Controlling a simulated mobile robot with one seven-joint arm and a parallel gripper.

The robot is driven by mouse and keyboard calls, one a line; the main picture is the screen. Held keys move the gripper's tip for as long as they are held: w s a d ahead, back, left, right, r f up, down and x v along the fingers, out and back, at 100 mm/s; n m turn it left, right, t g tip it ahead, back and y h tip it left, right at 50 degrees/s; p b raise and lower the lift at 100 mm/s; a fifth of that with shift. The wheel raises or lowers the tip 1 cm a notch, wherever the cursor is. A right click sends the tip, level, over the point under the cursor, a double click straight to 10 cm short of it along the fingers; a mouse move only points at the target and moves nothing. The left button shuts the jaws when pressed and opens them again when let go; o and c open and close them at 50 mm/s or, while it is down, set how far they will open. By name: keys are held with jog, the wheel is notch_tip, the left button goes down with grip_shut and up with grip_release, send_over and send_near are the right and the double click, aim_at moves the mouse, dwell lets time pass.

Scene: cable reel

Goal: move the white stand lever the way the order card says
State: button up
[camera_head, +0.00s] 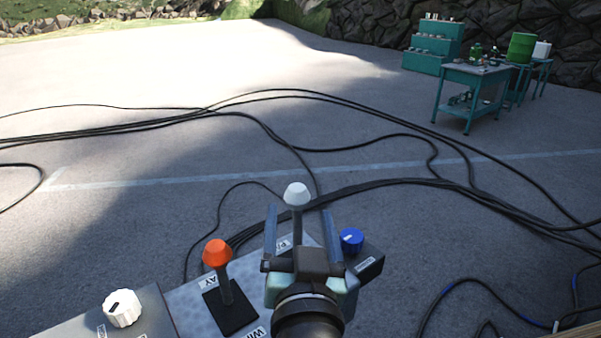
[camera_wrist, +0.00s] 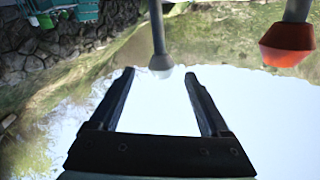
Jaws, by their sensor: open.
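The white stand lever (camera_head: 297,196) has a white knob on a grey shaft and looks about upright in the head view. My gripper (camera_head: 299,213) is open, with one finger on each side of the lever in that view. In the wrist view the white knob (camera_wrist: 161,64) shows between and just beyond the fingertips (camera_wrist: 159,75), with no visible contact. The lever's base is hidden behind my gripper. An orange-knobbed lever (camera_head: 217,254) stands to the left on the same panel. I cannot make out an order card in either view.
The panel (camera_head: 190,293) also carries a white dial (camera_head: 122,308) at left and a blue dial (camera_head: 351,240) close right of my gripper. Black cables (camera_head: 380,184) cross the ground beyond. A green workbench (camera_head: 475,76) stands far back right.

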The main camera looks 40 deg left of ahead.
aim_at(297, 184)
jog(key=p+x, duration=0.1)
jog(key=x, duration=0.3)
jog(key=p+x, duration=0.1)
jog(key=x, duration=0.3)
jog(key=shift+s+a+r+p, duration=0.1)
jog(key=shift+r+p, duration=0.1)
jog(key=shift+p, duration=0.2)
jog(key=shift+w+a, duration=0.35)
jog(key=shift+w, duration=0.15)
jog(key=shift+f, duration=0.1)
grip_shut()
